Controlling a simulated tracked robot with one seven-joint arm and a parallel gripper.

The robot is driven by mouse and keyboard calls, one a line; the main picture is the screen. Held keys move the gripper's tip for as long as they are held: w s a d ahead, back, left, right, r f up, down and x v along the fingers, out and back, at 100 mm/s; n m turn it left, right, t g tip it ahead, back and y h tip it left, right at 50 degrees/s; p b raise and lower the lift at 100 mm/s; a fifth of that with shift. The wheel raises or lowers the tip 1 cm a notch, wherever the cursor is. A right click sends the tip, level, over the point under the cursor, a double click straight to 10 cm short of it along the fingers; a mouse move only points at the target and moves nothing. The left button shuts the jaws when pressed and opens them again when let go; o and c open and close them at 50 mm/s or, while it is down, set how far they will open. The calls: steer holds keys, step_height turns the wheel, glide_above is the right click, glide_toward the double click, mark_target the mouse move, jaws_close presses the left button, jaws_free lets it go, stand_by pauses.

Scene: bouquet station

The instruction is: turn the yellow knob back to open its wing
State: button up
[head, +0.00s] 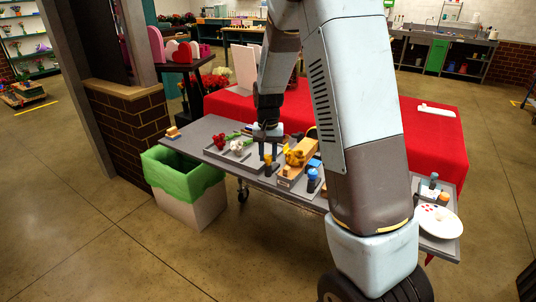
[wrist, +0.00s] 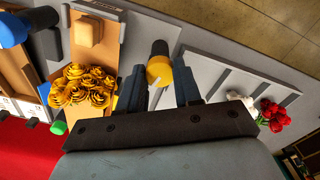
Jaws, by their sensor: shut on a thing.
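The yellow knob (wrist: 159,71) sits on a dark post in the wrist view, between the two fingers of my gripper (wrist: 159,88). My gripper (head: 268,153) is shut on it, pointing down at the grey table in the head view. The wooden holder (wrist: 135,40) stands close to the left of the knob in the wrist view, with yellow flowers (wrist: 83,86) in it. In the head view the flowers (head: 300,151) show to the right of my gripper. I cannot tell for sure which panel is the yellow knob's wing or how far it stands open.
A blue knob (head: 312,175) stands on the near side of the holder. A grey divided tray (wrist: 235,88) with red and white flowers lies on the other side of my gripper. A green-lined bin (head: 190,180) and a white plate (head: 438,221) are farther off.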

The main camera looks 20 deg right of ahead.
mark_target(268, 155)
steer(key=shift+w+r+n, duration=0.1)
steer(key=shift+w+n, duration=0.05)
steer(key=shift+n, duration=1.45)
steer(key=o, duration=1)
steer(key=shift+o, duration=0.2)
step_height(268, 155, up, 14)
steer(key=shift+f, duration=0.2)
